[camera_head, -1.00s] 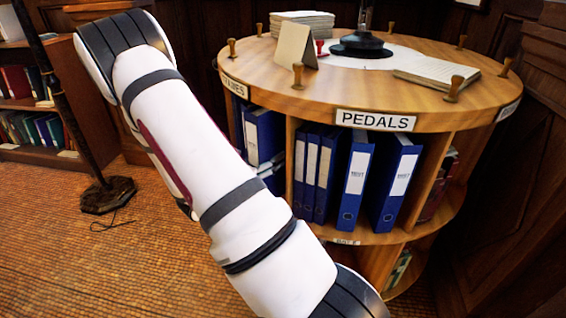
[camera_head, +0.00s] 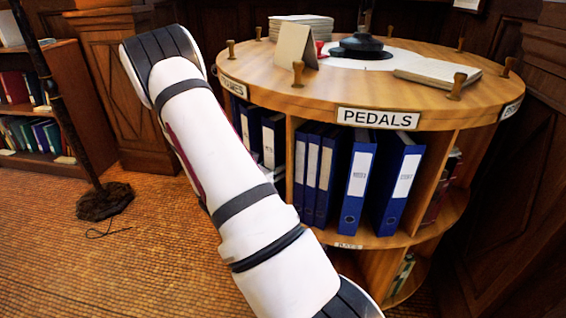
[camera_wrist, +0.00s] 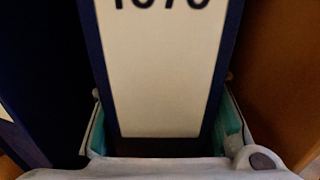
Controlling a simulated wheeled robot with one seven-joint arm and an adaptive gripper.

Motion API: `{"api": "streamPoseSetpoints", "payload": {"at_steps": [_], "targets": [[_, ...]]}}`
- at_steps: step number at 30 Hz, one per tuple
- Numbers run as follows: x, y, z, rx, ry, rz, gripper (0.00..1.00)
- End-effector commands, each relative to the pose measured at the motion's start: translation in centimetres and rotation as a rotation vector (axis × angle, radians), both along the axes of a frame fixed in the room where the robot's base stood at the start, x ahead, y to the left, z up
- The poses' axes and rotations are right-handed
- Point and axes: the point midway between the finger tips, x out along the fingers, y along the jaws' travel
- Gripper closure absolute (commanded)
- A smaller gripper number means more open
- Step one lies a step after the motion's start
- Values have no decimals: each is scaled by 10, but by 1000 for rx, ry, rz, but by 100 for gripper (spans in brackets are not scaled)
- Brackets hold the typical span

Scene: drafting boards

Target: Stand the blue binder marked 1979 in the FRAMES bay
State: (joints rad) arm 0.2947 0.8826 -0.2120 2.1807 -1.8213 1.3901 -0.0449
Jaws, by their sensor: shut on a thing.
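In the wrist view my gripper (camera_wrist: 165,118) is shut on a blue binder (camera_wrist: 168,90), its teal pads against both sides of the spine. The binder's white label shows dark digits cut off by the top edge; they look like 1979. In the head view my arm hides my gripper. The revolving round shelf (camera_head: 350,85) has a sign at its left, partly hidden, ending in "MES". Blue binders (camera_head: 272,140) stand in the bay below that sign, partly behind my arm. I cannot tell there which one I hold.
In the wrist view a dark blue surface (camera_wrist: 40,70) is left of the held binder and a brown wooden panel (camera_wrist: 280,80) is right. The PEDALS sign (camera_head: 377,118) tops a bay of several blue binders (camera_head: 357,180). A dark stand (camera_head: 104,200) is at left.

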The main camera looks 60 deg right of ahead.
Motion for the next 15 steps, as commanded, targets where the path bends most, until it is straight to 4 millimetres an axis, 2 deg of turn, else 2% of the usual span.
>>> {"api": "streamPoseSetpoints", "payload": {"at_steps": [4,5,7,15], "targets": [[0,0,-2,-2,-1,0,100],[0,0,-3,1,0,0,54],[0,0,-3,1,0,0,39],[0,0,-3,1,0,0,39]]}}
